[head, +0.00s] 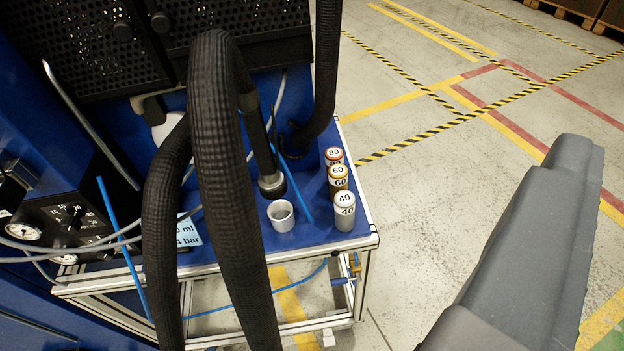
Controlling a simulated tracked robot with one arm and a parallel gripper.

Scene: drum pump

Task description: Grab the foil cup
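A small pale grey cup (281,216), which looks like the foil cup, stands upright on the blue top of the bench (305,236) near its front edge. Its open mouth faces up and its inside looks empty. A dark nozzle on a hose hangs just behind and above it. A large grey part of my gripper (535,240) fills the lower right, well apart from the cup and in front of the floor. Its fingertips cannot be made out, and nothing held shows.
Cans marked 80 (333,155), 60 (338,178) and 40 (344,211) stand in a row right of the cup. Thick black hoses (226,170) hang in front, left of it. Gauges (70,215) sit at left. The floor at right is open.

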